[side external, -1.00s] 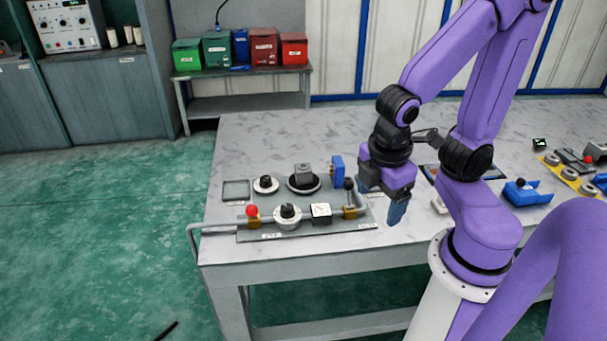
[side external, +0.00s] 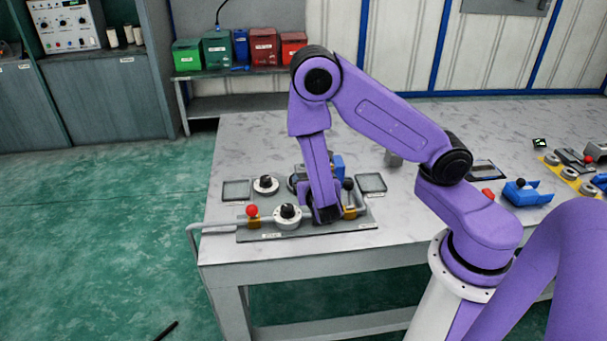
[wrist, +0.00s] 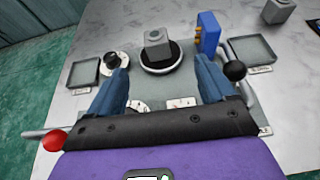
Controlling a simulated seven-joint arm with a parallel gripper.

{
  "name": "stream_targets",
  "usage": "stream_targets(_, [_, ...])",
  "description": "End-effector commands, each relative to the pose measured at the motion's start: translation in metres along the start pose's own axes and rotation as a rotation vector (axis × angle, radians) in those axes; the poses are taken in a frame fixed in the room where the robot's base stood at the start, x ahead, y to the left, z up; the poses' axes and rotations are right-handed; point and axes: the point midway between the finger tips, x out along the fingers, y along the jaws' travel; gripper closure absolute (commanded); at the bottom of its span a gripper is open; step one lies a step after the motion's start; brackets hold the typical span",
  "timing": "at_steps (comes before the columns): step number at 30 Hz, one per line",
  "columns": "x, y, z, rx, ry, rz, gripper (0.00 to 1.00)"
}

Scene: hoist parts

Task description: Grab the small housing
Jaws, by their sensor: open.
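A grey block with a round mark on top (wrist: 157,37) sits on a black round base (wrist: 161,68) on the grey panel. A second grey block (wrist: 278,10) stands on the table at the far right of the wrist view and shows in the side view (side external: 393,158). Either could be the small housing; I cannot tell which. My gripper (wrist: 163,72) is open and empty, its two blue fingers spread over the panel. The first block lies ahead of the fingers, in line with the gap, apart from them. In the side view my arm hides the fingers and most of that block.
A blue block (wrist: 208,33) stands right of the round base. A black-knobbed lever (wrist: 234,71) is close to the right finger. A red knob (wrist: 53,140) is at lower left. Empty square trays lie left (wrist: 83,73) and right (wrist: 251,51). A black-knobbed dial (wrist: 112,61) is near the left finger.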

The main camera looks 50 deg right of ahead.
Motion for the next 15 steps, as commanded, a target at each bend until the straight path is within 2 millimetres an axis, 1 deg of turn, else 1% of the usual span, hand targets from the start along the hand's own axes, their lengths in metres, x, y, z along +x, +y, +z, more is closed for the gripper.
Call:
stream_targets(1, [0.003, 0.001, -0.004, -0.022, 0.001, 0.011, 0.17])
stream_targets(5, [0.01, 0.003, -0.008, -0.042, 0.002, 0.025, 0.17])
stream_targets(7, [0.019, 0.003, -0.008, -0.041, 0.003, 0.023, 0.17])
stream_targets(15, [0.069, 0.004, -0.008, -0.038, 0.003, 0.022, 0.17])
